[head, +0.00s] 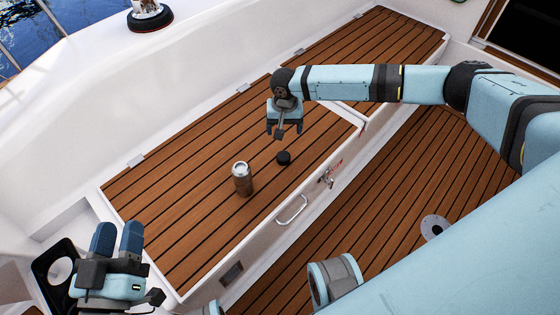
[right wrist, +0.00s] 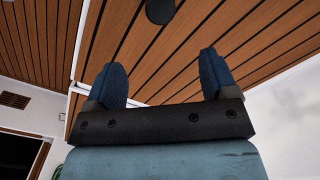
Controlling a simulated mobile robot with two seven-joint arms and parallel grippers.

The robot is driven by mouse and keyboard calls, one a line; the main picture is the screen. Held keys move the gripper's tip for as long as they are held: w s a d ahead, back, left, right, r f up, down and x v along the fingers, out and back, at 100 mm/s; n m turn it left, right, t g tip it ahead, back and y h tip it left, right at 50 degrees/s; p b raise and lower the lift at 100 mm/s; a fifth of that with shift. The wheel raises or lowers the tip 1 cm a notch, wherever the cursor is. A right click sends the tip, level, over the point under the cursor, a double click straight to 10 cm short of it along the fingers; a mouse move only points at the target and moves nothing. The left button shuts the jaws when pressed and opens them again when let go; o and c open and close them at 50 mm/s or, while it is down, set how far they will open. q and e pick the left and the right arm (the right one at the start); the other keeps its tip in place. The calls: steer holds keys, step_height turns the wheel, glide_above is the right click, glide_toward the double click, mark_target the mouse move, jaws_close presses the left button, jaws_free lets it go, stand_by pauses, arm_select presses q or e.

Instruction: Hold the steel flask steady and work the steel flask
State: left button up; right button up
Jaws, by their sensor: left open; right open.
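The steel flask (head: 242,181) stands upright on the slatted wooden bench (head: 200,150); its top looks bare and silvery. A small black disc (head: 283,158), like a cap, lies on the bench to the right of the flask. It also shows at the top edge of the right wrist view (right wrist: 160,10). My right gripper (head: 285,130) is open and empty, above the bench and beyond the disc. Its two blue fingers stand apart in the right wrist view (right wrist: 162,78). My left gripper (head: 118,234) is open and empty at the lower left, well apart from the flask.
A white handle (head: 292,211) and a latch with keys (head: 327,178) are on the bench's front side. A black-based winch (head: 150,16) stands on the white coaming at the back left.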

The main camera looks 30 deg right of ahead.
steer(key=b, duration=0.3)
glide_above(284, 155)
step_height(284, 155, down, 8)
steer(key=shift+r, duration=0.1)
arm_select(q)
steer(key=shift+d+f+h, duration=0.3)
steer(key=shift+d+h, duration=0.15)
steer(key=shift+h, duration=0.05)
arm_select(e)
steer(key=shift+f, duration=0.4)
step_height(284, 155, down, 5)
steer(key=b, duration=0.3)
steer(key=shift+a+f+b, duration=0.1)
steer(key=shift+f+b, duration=0.05)
steer(key=shift+b, duration=0.2)
arm_select(q)
steer(key=f+g, duration=0.1)
steer(key=f, duration=0.1)
steer(key=f+g, duration=0.1)
steer(key=f, duration=0.1)
steer(key=shift+d+f+m, duration=0.2)
steer(key=shift+f+m, duration=0.2)
arm_select(e)
steer(key=c, duration=1)
